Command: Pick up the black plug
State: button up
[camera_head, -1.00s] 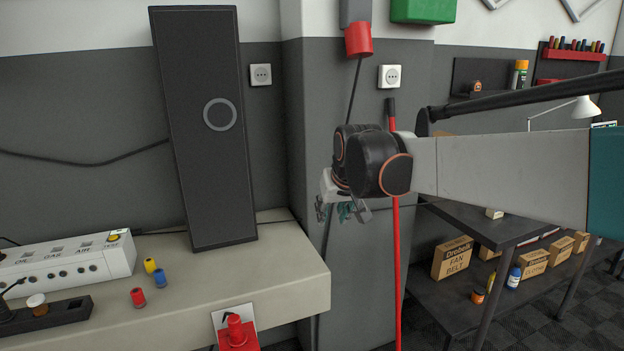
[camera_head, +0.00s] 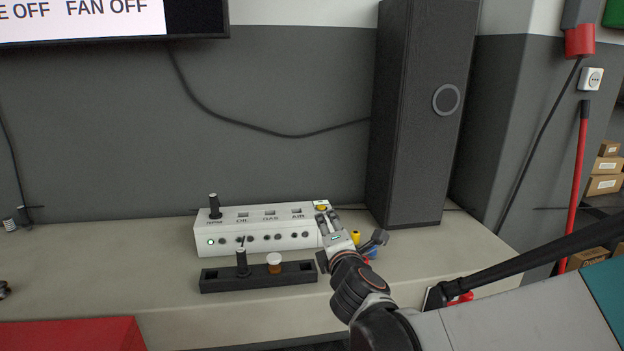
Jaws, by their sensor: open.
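A black plug (camera_head: 242,263) stands upright in a long black holder (camera_head: 215,281) at the front of the bench, in the head view. Another black plug-like piece (camera_head: 214,207) stands on the left end of the white connector box (camera_head: 265,241). My gripper (camera_head: 328,219) is open and seems empty. It is at the right end of the white box, to the right of the black holder and apart from both black pieces. The gripper and arm partly hide the box's right end and the bench behind them.
A yellow plug (camera_head: 356,237) and a blue plug (camera_head: 371,253) are close to my gripper. A tall black speaker-like cabinet (camera_head: 415,120) stands behind. The bench's left part (camera_head: 90,270) is mostly clear.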

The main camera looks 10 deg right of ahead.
jog(key=s+a+f+n+t+y, duration=0.1)
jog(key=s+a+f+n+y, duration=0.1)
jog(key=s+a+n+y, duration=0.3)
jog(key=n+y+b, duration=0.1)
jog(key=n+y, duration=0.3)
jog(key=n, duration=1.1)
send_near(244, 259)
jog(key=shift+g, duration=0.4)
jog(key=w+a+p, duration=0.1)
jog(key=w+r+p, duration=0.1)
jog(key=w, duration=0.1)
jog(key=w+a+p, duration=0.1)
jog(key=shift+w+a+r, duration=0.25)
jog(key=shift+w+a, duration=0.1)
jog(key=shift+w, duration=0.05)
jog(key=x, duration=0.1)
jog(key=b+x, duration=0.1)
jog(key=x, duration=0.1)
jog(key=f+x, duration=0.1)
jog(key=x, duration=0.1)
jog(key=shift+w+d+b, duration=0.2)
jog(key=shift+d+b, duration=0.1)
jog(key=shift+w+a+r, duration=0.2)
jog(key=shift+w, duration=0.2)
grip_shut()
